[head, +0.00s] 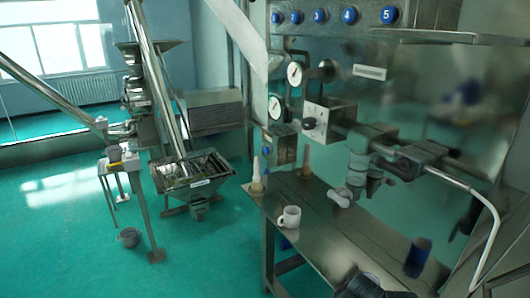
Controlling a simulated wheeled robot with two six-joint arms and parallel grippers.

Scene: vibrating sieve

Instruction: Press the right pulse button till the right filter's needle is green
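A row of round blue numbered buttons runs along the steel panel at the top; the ones marked 4 (349,15) and 5 (389,15) are the clearest. Two round white dial gauges stand out from the panel, an upper one (294,74) and a lower one (274,107). Their needles are too small for me to read a colour. A small blue button (275,140) shows below the lower gauge. I cannot tell which button is the right pulse button.
A steel bench (315,225) runs below the panel, with a white mug (290,217) and a dark blue cylinder (418,258). A boxy control with a black knob (312,122) juts out. A sieve hopper (190,172) stands left on open green floor. The shiny panel mirrors things.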

